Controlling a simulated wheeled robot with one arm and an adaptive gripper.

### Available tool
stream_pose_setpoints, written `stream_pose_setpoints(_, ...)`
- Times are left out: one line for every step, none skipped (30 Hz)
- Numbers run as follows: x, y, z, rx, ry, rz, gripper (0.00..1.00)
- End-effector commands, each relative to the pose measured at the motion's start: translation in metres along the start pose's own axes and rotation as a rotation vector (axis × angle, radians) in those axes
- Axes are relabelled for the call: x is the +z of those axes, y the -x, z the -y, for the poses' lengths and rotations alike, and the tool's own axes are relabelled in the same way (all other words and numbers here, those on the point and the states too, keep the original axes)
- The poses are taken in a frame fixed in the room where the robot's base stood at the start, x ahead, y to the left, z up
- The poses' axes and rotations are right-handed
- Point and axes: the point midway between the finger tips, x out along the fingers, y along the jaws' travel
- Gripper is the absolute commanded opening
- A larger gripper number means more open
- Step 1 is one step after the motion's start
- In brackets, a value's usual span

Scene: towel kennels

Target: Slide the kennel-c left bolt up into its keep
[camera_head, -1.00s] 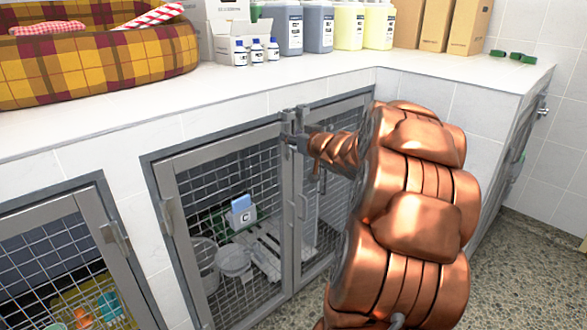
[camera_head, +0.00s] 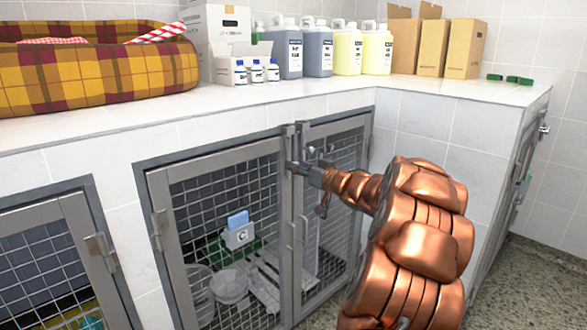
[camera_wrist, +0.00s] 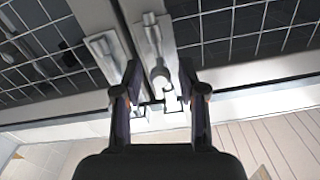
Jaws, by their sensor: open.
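The kennel with the C card (camera_head: 238,236) has two grey-framed mesh doors that meet in the middle. A slim metal left bolt (camera_head: 289,137) is at the top of the left door's inner edge. In the wrist view two bolt plates show side by side, and one bolt (camera_wrist: 154,42) lies in line with the gap between my fingers. My gripper (camera_head: 308,172) is just below the bolts in the head view, at the meeting stiles. Its fingers (camera_wrist: 158,85) are apart. I cannot tell whether they touch the bolt.
A second bolt plate (camera_wrist: 105,48) lies close beside the first. Door pull handles (camera_head: 303,229) are below my gripper. The white tiled counter (camera_head: 330,93) overhangs the doors and carries bottles, boxes and a plaid pet bed (camera_head: 95,70). Floor at right is clear.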

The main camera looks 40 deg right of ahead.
Motion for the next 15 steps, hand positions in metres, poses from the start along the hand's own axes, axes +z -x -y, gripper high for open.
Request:
stream_pose_setpoints(0.003,-0.007,0.000,-0.002,0.000,0.001,0.41)
stream_pose_setpoints(0.003,-0.010,0.000,-0.001,0.001,0.002,0.41)
stream_pose_setpoints(0.003,-0.013,0.000,0.000,0.001,0.002,0.41)
stream_pose_setpoints(0.002,-0.015,0.000,0.000,0.001,0.002,0.41)
stream_pose_setpoints(0.002,-0.017,0.000,0.001,0.001,0.002,0.41)
stream_pose_setpoints(0.001,-0.019,0.000,0.001,0.002,0.002,0.41)
stream_pose_setpoints(0.001,-0.021,0.000,0.001,0.001,0.002,0.41)
stream_pose_setpoints(0.001,-0.021,0.000,0.001,0.002,0.002,0.41)
stream_pose_setpoints(0.000,-0.022,0.000,0.001,0.002,0.001,0.41)
stream_pose_setpoints(0.000,-0.023,0.000,0.001,0.002,0.001,0.41)
stream_pose_setpoints(0.000,-0.023,0.000,0.001,0.002,0.001,0.41)
stream_pose_setpoints(0.000,-0.023,0.000,0.002,0.002,0.001,0.41)
stream_pose_setpoints(0.000,-0.023,0.000,0.002,0.002,0.001,0.41)
stream_pose_setpoints(0.000,-0.023,0.000,0.002,0.001,0.001,0.41)
stream_pose_setpoints(-0.001,-0.023,0.000,0.002,0.002,0.001,0.41)
